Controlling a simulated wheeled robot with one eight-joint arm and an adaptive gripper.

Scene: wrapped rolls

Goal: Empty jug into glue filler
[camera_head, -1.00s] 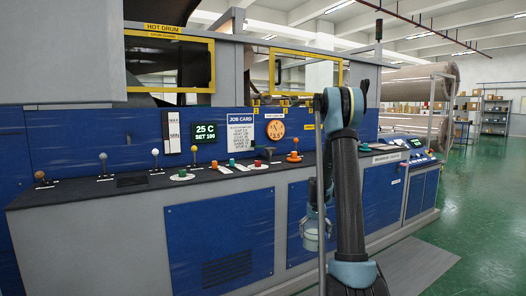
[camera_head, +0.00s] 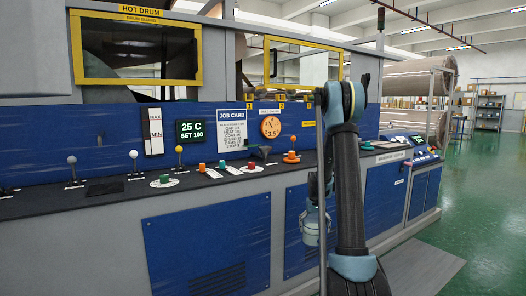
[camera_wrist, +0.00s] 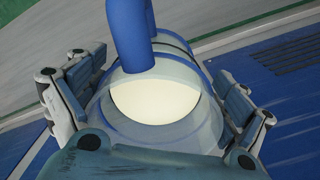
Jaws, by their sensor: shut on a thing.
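My gripper (camera_wrist: 157,100) is shut on a clear jug (camera_wrist: 205,125) with pale cream liquid inside and a blue part across its top. In the wrist view, its two fingers press the jug from left and right. In the head view, the jug (camera_head: 312,230) hangs low beside my arm, in front of the machine's blue side panels and below the counter top. A small dark funnel-like cup (camera_head: 260,152) stands on the counter; it may be the glue filler, but I cannot read a label on it. The jug is apart from it.
The long machine counter (camera_head: 110,203) carries several levers and coloured knobs. A MAX/MIN gauge (camera_head: 153,132), a display (camera_head: 190,131), a job card (camera_head: 232,130) and an orange dial (camera_head: 270,127) are on the panel behind. Green floor (camera_head: 470,240) is free at right.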

